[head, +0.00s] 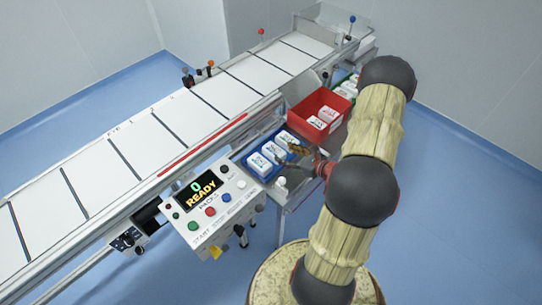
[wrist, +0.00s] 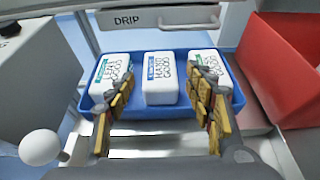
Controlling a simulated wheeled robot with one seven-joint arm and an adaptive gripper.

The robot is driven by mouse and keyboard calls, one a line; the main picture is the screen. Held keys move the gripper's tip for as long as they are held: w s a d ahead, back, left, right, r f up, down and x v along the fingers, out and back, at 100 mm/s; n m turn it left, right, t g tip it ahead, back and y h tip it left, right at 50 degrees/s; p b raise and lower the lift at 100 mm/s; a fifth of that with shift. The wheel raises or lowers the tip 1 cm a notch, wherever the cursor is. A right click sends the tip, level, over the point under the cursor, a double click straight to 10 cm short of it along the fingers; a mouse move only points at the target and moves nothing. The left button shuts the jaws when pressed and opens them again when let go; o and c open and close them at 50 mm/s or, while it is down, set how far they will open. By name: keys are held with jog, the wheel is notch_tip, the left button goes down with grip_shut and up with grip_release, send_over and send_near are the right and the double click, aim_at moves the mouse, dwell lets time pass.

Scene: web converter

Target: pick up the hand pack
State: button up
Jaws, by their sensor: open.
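Three white packs with printed labels stand in a row in a blue tray (wrist: 140,125). The middle pack (wrist: 161,80) has a blue strip, and its lettering seems to read "HAND GOODS", though small. The left pack (wrist: 110,75) has a green-blue strip; the right pack (wrist: 207,68) is partly hidden by a finger. My gripper (wrist: 163,80) is open and empty, its yellow-brown fingers on either side of the middle pack in the picture, in front of the outer packs. Contact cannot be told. In the head view, my gripper (head: 297,158) is at the tray (head: 247,168).
A red bin (head: 296,122) with white packs stands right of the tray and also shows in the wrist view (wrist: 272,75). A control box (head: 213,208) reading "READY" is at the left. A white knob (wrist: 40,147) is near the tray's front left. The conveyor (head: 140,150) runs behind.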

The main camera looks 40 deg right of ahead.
aim_at(272, 148)
jog(key=b+x, duration=0.2)
jog(key=x, duration=0.8)
jog(key=shift+w+a+f, duration=0.1)
jog(key=shift+w+f, duration=0.05)
jog(key=shift+w, duration=0.15)
jog(key=shift+c, duration=0.3)
jog(key=c, duration=1)
